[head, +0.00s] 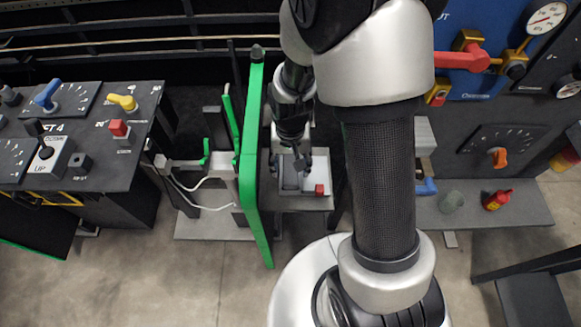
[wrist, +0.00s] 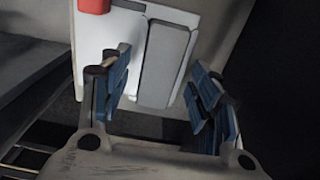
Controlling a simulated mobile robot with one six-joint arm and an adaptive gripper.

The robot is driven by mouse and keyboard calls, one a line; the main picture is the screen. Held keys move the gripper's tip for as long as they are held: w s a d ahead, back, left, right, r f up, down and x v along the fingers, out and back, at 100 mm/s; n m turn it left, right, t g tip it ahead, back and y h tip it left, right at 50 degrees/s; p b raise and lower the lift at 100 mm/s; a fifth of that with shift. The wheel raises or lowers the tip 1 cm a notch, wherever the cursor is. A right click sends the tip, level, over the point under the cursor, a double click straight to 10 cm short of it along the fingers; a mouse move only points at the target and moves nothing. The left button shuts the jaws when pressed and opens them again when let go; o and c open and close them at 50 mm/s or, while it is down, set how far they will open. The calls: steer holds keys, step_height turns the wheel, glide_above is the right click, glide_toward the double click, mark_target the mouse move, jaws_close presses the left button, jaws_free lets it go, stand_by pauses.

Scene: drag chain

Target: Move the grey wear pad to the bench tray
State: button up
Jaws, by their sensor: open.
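The grey wear pad (wrist: 166,62), a flat grey block, lies in the white bench tray (wrist: 137,40) in the wrist view. In the head view the pad (head: 290,176) shows in the left part of the tray (head: 303,188), partly under my gripper (head: 293,160). In the wrist view my gripper (wrist: 160,72) is open, its blue-padded fingers apart on either side of the pad's near part. I see gaps between the fingers and the pad; how high the fingertips are above the tray is unclear.
A red block (head: 319,190) sits in the tray beside the pad. A tall green-edged panel (head: 250,150) stands close on the left. On the right shelf are a red bottle (head: 497,200) and a grey cylinder (head: 451,202). A control console (head: 75,135) stands far left.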

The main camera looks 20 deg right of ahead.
steer(key=shift+f, duration=0.45)
steer(key=shift+s, duration=0.1)
steer(key=c, duration=1.3)
